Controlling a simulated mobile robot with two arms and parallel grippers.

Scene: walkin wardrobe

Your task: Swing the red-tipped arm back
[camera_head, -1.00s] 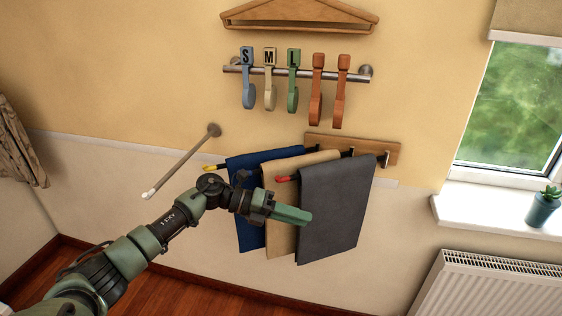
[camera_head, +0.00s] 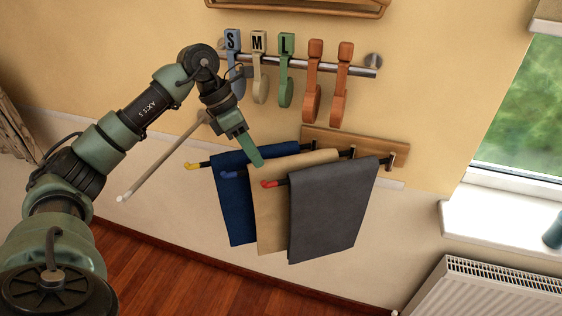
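The red-tipped arm (camera_head: 274,183) sticks out from a wooden wall rack (camera_head: 330,142), and a dark grey cloth (camera_head: 330,215) hangs from it. A blue-tipped arm (camera_head: 232,174) with a tan cloth (camera_head: 270,215) and a yellow-tipped arm (camera_head: 196,165) with a navy cloth (camera_head: 232,205) are to its left. My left gripper (camera_head: 256,157) points down and right, its fingertips in front of the upper navy and tan cloths, up and left of the red tip. It holds nothing visible. Its fingers overlap in this view, so their opening is unclear. My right gripper is not in view.
A rail (camera_head: 300,63) with S, M, L tags and two orange hangers is above the rack. A pale rod (camera_head: 160,160) projects from the wall at left. A windowsill (camera_head: 500,220) and a radiator (camera_head: 480,290) are at right.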

